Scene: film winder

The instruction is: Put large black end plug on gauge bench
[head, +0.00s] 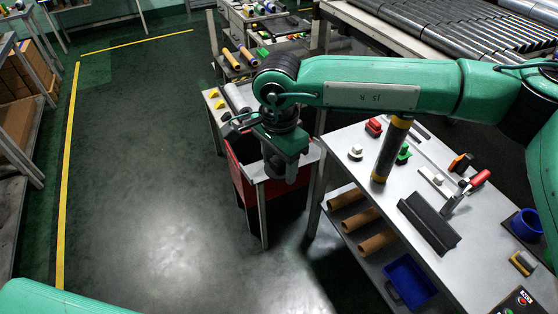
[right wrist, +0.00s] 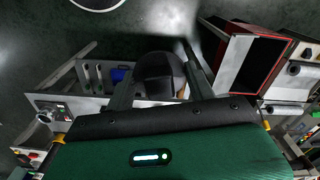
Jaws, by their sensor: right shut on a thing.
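My right gripper (head: 286,172) hangs from the green arm, left of the grey-topped bench. In the right wrist view, its two fingers (right wrist: 158,82) are shut on a black rounded end plug (right wrist: 157,68). In the head view the plug cannot be made out behind the gripper. The grey-topped bench (head: 397,205) at right looks like the gauge bench, though no label confirms it. My left gripper is out of view.
A red bin (head: 241,188) stands beneath the right gripper. Another bench (head: 216,104) behind holds yellow pieces. The gauge bench also carries a blue bowl (head: 526,224), with a blue tray (head: 410,280) on its lower shelf. The floor at left is clear.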

